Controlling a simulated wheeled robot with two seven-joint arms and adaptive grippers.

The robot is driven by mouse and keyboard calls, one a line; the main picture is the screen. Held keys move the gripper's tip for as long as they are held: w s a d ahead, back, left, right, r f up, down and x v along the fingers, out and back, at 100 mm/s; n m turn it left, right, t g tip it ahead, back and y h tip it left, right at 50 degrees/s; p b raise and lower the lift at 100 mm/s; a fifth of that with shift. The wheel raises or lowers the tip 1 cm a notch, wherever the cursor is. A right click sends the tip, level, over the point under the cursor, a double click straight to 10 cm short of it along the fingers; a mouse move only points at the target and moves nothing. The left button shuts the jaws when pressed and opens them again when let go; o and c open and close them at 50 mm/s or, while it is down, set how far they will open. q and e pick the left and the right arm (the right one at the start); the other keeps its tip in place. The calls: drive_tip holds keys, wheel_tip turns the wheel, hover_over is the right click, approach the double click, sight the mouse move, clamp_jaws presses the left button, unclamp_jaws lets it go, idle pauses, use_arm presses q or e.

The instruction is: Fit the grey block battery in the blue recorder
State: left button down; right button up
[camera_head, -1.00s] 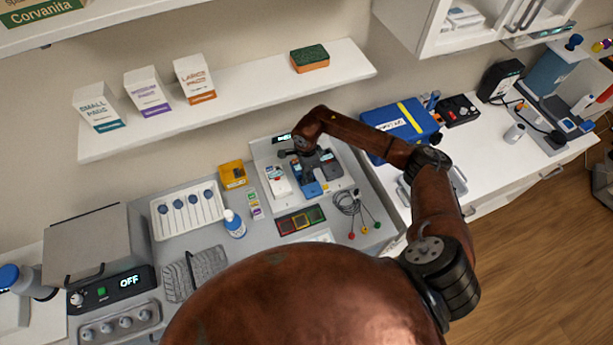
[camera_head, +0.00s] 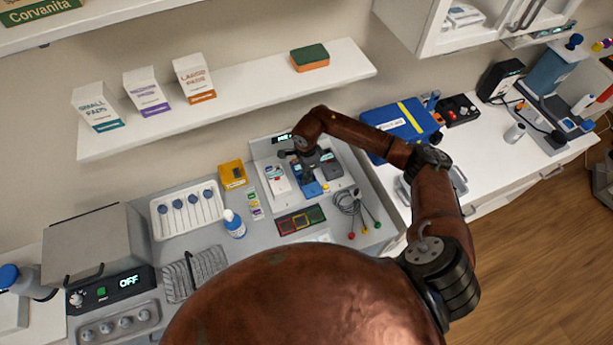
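The blue recorder (camera_head: 313,189) stands in the middle of a white station on the grey worktop, between a white device and a dark grey one. My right gripper (camera_head: 309,175) points down over the blue recorder and hides its upper part. The fingers are small and dark here, so I cannot tell whether they are open or shut, or whether they touch the recorder. I cannot make out the grey block battery; it may be hidden by the gripper. My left gripper is not in view.
The white device (camera_head: 277,180) and dark grey device (camera_head: 331,168) flank the recorder closely. In front lie a tray with coloured frames (camera_head: 300,220) and coiled leads (camera_head: 349,203). A yellow box (camera_head: 232,174) and a bottle (camera_head: 234,224) stand left. A shelf (camera_head: 250,90) hangs above.

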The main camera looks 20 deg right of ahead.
drive_tip(key=shift+r, duration=0.1)
drive_tip(key=shift+r+p, duration=0.8)
drive_tip(key=shift+r, duration=1.1)
drive_tip(key=shift+o, duration=0.6)
drive_tip(key=o, duration=0.4)
drive_tip(key=shift+o, duration=0.2)
drive_tip(key=shift+r, duration=0.1)
drive_tip(key=shift+r+p, duration=0.4)
drive_tip(key=shift+r, duration=1)
